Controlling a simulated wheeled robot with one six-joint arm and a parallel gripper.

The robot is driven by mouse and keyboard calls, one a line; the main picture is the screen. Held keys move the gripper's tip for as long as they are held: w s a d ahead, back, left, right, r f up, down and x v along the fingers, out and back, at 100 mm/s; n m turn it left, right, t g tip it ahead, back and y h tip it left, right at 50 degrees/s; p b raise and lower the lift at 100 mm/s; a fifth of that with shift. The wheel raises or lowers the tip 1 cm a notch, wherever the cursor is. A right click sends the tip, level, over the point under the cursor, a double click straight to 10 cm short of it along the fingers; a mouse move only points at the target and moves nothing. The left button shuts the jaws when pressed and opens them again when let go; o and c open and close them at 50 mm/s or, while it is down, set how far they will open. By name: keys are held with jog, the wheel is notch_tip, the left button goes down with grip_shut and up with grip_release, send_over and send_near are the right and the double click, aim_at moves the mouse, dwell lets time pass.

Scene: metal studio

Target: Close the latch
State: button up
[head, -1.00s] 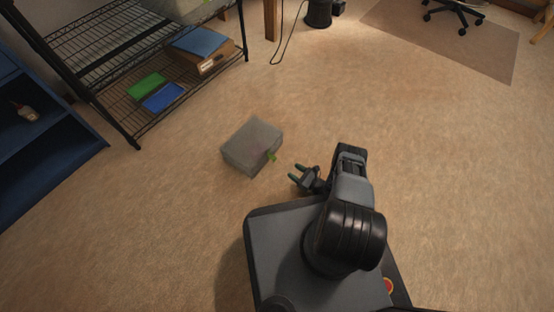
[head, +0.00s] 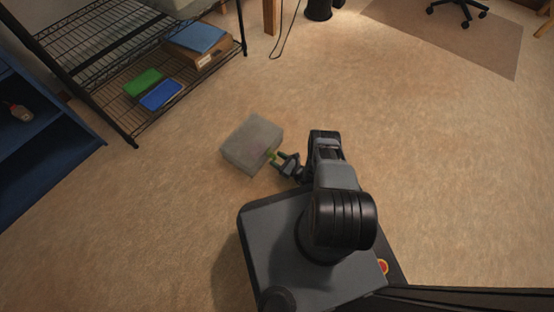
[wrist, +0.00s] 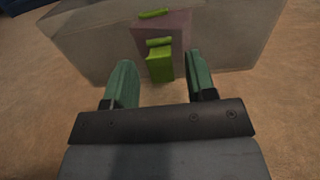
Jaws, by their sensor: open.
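A grey box (head: 252,143) sits on the carpeted floor in front of my base. It also shows in the wrist view (wrist: 235,45), across the top. A green latch (wrist: 159,64) sticks out from the box's near face, below a smaller green piece (wrist: 154,14) on a pinkish patch. In the head view the latch (head: 271,155) is small, at the box's right side. My gripper (wrist: 160,83) is open, its two green fingers on either side of the latch with gaps between. It also shows in the head view (head: 279,160), close against the box.
A black wire shelf (head: 110,55) with green and blue trays and a cardboard box (head: 200,52) stands at the upper left. A blue shelf unit (head: 45,130) is at the left edge.

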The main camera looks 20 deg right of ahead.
aim_at(269, 154)
jog(key=shift+c, duration=0.5)
jog(key=c, duration=0.8)
jog(key=shift+r, duration=0.1)
jog(key=shift+r+g+h+p, duration=0.5)
jog(key=shift+r+g+p, duration=0.15)
jog(key=shift+p, duration=0.5)
jog(key=r+g+h+p, duration=0.1)
jog(key=g+p, duration=0.1)
jog(key=shift+w+r+p, duration=0.1)
jog(key=shift+p, duration=0.2)
jog(key=shift+w+a+r+g+h+p, duration=0.1)
jog(key=shift+r+g+h+p, duration=0.15)
jog(key=shift+g+h+p, duration=0.25)
jog(key=shift+w+a+r+g+h+p, duration=0.1)
jog(key=shift+r+g+h+p, duration=0.1)
jog(key=shift+g+h+p, duration=0.3)
jog(key=shift+w+a+r+g+h+p, duration=0.1)
jog(key=shift+w+r+g+h+p, duration=0.15)
jog(key=shift+g+h, duration=0.35)
jog(key=shift+a+r+g+h+p, duration=0.15)
jog(key=shift+g+h+p, duration=0.2)
jog(key=shift+g, duration=0.4)
